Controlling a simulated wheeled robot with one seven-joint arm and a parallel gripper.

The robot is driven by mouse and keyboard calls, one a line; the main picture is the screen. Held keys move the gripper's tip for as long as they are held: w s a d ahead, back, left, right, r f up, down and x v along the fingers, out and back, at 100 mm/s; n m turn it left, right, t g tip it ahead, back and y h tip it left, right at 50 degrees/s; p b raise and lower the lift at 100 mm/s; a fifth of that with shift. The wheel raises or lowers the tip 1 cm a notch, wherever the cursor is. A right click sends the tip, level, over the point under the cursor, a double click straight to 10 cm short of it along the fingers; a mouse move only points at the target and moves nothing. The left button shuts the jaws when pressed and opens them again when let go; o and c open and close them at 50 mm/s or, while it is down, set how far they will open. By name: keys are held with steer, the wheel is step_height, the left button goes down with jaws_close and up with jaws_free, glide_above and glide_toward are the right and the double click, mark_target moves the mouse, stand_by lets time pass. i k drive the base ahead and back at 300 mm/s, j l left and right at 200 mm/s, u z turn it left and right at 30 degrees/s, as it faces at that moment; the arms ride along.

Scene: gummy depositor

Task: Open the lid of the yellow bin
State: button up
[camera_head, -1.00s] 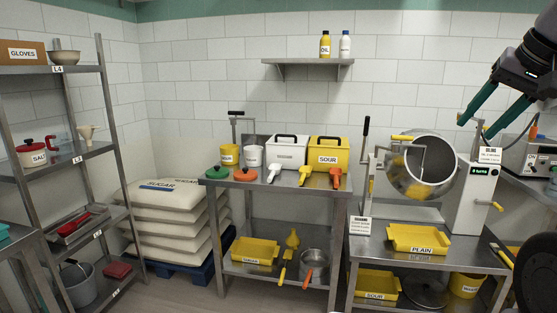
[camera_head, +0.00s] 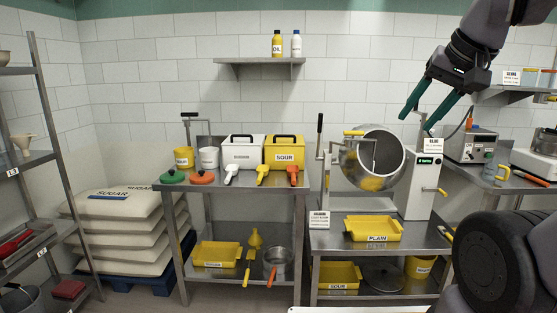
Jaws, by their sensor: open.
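The yellow bin (camera_head: 284,155), labelled SOUR, stands at the right end of the middle table's top, against the wall. Its lid (camera_head: 284,139) is shut on top and carries a dark handle. My gripper (camera_head: 411,127) is at the upper right, above the drum machine and well to the right of the bin. Its two green fingers are spread apart with nothing seen between them.
A white bin (camera_head: 241,155) stands left of the yellow bin. Several scoops, including a yellow one (camera_head: 263,174) and an orange one (camera_head: 293,174), lie before them. A tilted metal drum (camera_head: 372,158) stands to the right. A wall shelf (camera_head: 260,61) hangs above.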

mark_target(272, 140)
steer(key=i+j, duration=0.2)
steer(key=i, duration=0.25)
steer(key=i+j, duration=0.2)
steer(key=i, duration=0.2)
steer(key=i+j, duration=0.25)
steer(key=i, duration=0.2)
steer(key=i+j, duration=0.2)
steer(key=i, duration=0.25)
steer(key=i+j, duration=0.2)
steer(key=i, duration=0.2)
